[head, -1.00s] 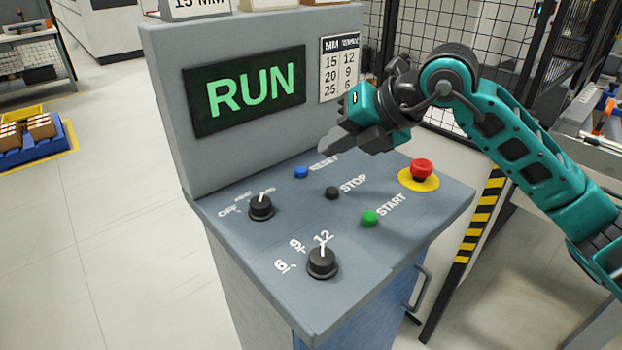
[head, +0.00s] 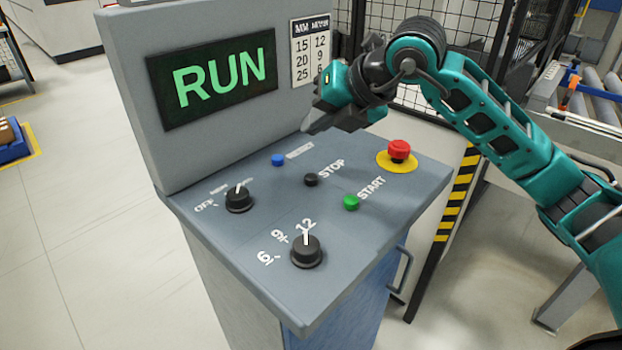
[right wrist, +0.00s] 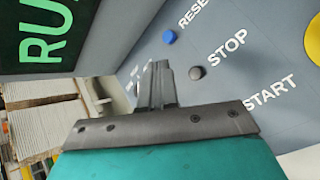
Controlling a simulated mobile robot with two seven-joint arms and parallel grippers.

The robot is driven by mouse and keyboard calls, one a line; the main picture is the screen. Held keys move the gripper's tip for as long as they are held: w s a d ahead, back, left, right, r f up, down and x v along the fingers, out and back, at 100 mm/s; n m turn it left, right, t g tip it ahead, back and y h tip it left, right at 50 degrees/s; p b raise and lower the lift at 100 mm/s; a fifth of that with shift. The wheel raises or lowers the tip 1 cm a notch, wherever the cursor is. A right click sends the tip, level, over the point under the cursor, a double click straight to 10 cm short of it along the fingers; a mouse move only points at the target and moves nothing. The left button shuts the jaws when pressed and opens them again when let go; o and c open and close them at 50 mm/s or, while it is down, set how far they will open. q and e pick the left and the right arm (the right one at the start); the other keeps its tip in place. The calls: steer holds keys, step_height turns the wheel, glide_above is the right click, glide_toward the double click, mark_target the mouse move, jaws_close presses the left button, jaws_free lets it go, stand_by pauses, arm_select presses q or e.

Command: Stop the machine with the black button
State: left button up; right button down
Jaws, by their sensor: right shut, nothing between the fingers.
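The black STOP button (head: 311,179) sits on the sloping grey panel (head: 345,270), between the blue RESET button (head: 278,160) and the green START button (head: 351,203). My right gripper (head: 308,127) is shut and empty, above and behind the STOP button, apart from it. In the right wrist view the black button (right wrist: 197,73) is to the right of the shut fingertips (right wrist: 158,66). The display (head: 215,86) reads RUN in green. My left gripper is not in view.
A red emergency button (head: 399,150) on a yellow ring is at the panel's right. Two black knobs, a selector (head: 239,199) and a numbered one (head: 306,252), are toward the front. A number chart (head: 311,52) is beside the display. Black mesh fencing stands behind.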

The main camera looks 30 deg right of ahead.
mark_target(316, 178)
step_height(316, 178, down, 7)
steer(key=b, duration=0.5)
steer(key=shift+r, duration=0.1)
stand_by(1.5)
steer(key=shift+f+b, duration=0.9)
stand_by(0.8)
steer(key=shift+r, duration=0.1)
steer(key=shift+r+p, duration=0.6)
steer(key=shift+r, duration=0.2)
